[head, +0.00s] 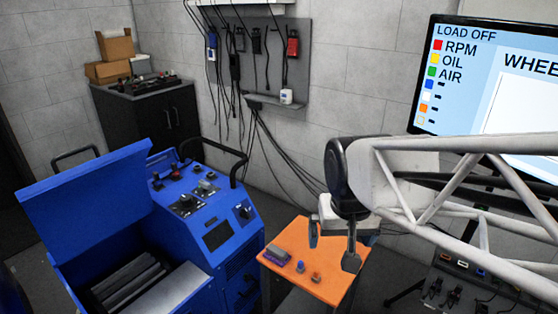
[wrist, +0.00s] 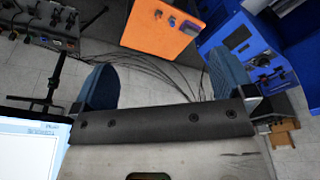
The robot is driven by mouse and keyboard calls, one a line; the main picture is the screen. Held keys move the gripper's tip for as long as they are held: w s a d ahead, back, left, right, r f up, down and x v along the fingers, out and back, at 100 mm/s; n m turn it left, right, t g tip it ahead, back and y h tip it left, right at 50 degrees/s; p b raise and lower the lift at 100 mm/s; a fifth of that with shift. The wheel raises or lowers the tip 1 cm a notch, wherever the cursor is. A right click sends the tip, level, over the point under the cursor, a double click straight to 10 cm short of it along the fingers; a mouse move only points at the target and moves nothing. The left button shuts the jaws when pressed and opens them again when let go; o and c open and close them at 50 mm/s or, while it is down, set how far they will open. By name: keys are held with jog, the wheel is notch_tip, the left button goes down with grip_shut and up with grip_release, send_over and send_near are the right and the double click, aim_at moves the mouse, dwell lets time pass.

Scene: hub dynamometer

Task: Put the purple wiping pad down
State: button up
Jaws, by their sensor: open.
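A small purple pad (head: 277,255) with a grey-brown top lies on the left part of the orange tabletop (head: 327,262). It also shows in the wrist view (wrist: 189,28) near the edge of the orange top. My gripper (head: 332,250) is open, with its fingers pointing down, and appears to the right of the pad in the head view. The wrist view shows the two blue-grey fingers (wrist: 165,76) wide apart with nothing between them. The pad is apart from the fingers.
A blue knob-like piece (head: 301,266) and an orange one (head: 316,277) sit beside the pad. A blue machine (head: 215,215) with an open lid stands left of the table. Cables hang from a wall panel (head: 265,60) behind. A monitor (head: 490,90) stands at right.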

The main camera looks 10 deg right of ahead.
jog(key=s+n, duration=0.1)
jog(key=s, duration=0.5)
jog(key=shift+s+d+r, duration=0.15)
jog(key=shift+s+d, duration=0.05)
jog(key=shift+d, duration=0.05)
jog(key=shift+w, duration=0.15)
dwell(1.2)
